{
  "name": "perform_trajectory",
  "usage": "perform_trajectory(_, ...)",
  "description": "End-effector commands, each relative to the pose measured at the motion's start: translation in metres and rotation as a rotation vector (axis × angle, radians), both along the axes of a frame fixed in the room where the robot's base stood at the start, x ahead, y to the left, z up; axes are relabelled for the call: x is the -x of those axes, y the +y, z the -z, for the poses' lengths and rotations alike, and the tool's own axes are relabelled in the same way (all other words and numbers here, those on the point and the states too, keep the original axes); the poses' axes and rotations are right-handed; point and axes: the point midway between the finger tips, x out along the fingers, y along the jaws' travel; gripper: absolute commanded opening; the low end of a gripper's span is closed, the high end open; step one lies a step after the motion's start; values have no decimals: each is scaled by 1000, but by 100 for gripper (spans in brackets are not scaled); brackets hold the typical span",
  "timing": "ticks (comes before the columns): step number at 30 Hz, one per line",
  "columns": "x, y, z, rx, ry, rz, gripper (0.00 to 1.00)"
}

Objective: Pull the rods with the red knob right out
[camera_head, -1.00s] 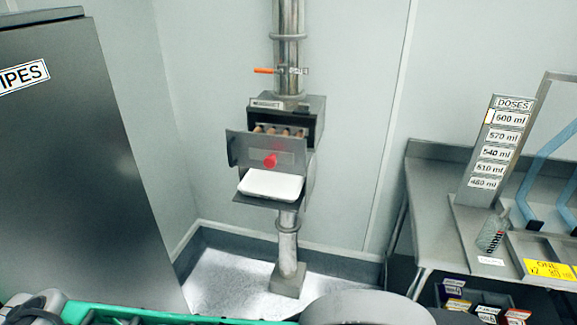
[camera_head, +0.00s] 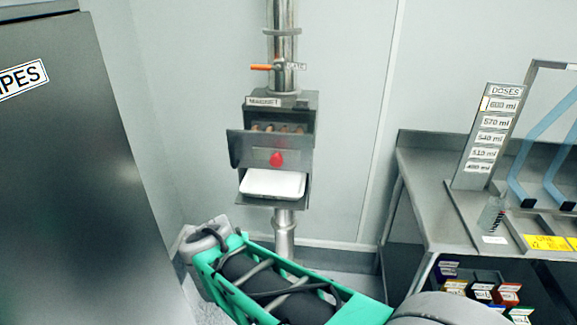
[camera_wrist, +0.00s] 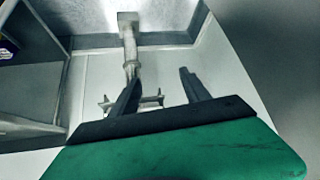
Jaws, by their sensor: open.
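The red knob (camera_head: 277,159) sits on the grey front plate (camera_head: 248,148) of the magnet box (camera_head: 307,130) on the vertical pipe. The plate stands out from the box, and several rods (camera_head: 285,128) show behind its top edge. My gripper (camera_wrist: 155,85) shows in the wrist view with two dark fingers apart and nothing between them. In the head view my green arm is in the lower middle, below and in front of the box, and the fingertips cannot be made out. The knob is not seen in the wrist view.
A white tray (camera_head: 272,184) rests on a ledge under the plate. An orange-handled valve (camera_head: 261,67) is above the box. A grey cabinet (camera_head: 70,190) stands at left, and a steel bench (camera_head: 420,170) with a doses board (camera_head: 488,135) at right. The space before the box is clear.

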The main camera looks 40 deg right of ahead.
Motion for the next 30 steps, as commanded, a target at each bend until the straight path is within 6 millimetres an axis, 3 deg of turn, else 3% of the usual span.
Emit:
perform_trajectory(1, -13, -41, 1, 54, -112, 146, 55)
perform_trajectory(3, -25, -97, -17, 153, -314, 320, 55)
perform_trajectory(6, -29, -149, -52, 292, -569, 438, 55)
perform_trajectory(7, -29, -158, -62, 326, -630, 452, 55)
perform_trajectory(10, -29, -171, -86, 402, -771, 453, 55)
perform_trajectory(14, -34, -179, -99, 432, -829, 443, 55)
perform_trajectory(24, -70, -226, -101, 430, -828, 441, 55)
perform_trajectory(30, -78, -235, -98, 428, -829, 440, 55)
